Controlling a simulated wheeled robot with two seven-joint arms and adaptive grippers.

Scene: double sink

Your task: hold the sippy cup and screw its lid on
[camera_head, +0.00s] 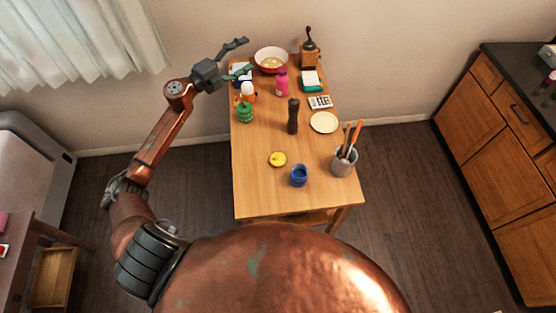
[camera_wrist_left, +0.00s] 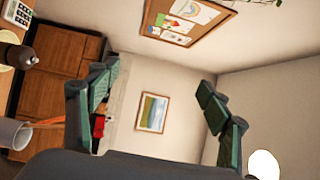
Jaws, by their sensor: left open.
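A small blue cup (camera_head: 299,176), which looks like the sippy cup, stands near the front of the wooden table in the head view. A round yellow disc (camera_head: 278,159), which looks like its lid, lies on the table just behind and left of the cup, apart from it. My left gripper (camera_head: 241,60) is open and empty, raised near the table's far left corner, well away from both. Its two spread fingers also show in the left wrist view (camera_wrist_left: 157,80), with walls and pictures beyond. My right gripper is not in view.
A dark mill (camera_head: 293,116), a cream plate (camera_head: 323,122), a pink bottle (camera_head: 281,83), a green object (camera_head: 245,113) and a red bowl (camera_head: 271,52) stand farther back. The table's front left is clear.

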